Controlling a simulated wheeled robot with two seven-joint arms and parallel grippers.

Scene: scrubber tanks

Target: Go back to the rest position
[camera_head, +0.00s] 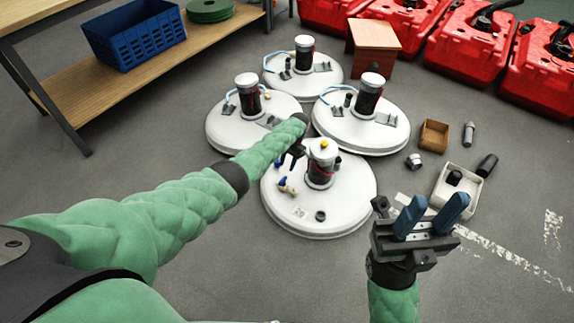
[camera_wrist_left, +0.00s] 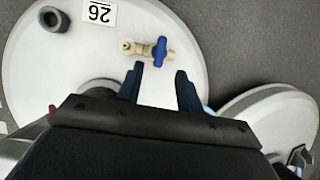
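My left arm reaches in from the left over the front white tank lid (camera_head: 340,215). My left gripper (camera_head: 284,160) is partly hidden by its own wrist in the head view. In the left wrist view the left gripper (camera_wrist_left: 160,72) is open and empty, with a clear gap between its blue fingers. A brass valve with a blue handle (camera_wrist_left: 160,50) lies just beyond the fingertips, apparently not gripped; it also shows in the head view (camera_head: 286,188). My right gripper (camera_head: 431,208) is at the lower right, its blue fingers apart and nothing between them.
Several white round tanks with dark cylinders stand behind the front one, such as the right one (camera_head: 385,138). A white tray (camera_head: 440,205) and a brown box (camera_head: 434,135) lie to the right. Red canisters (camera_head: 465,45) line the back. A wooden shelf (camera_head: 90,95) stands left.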

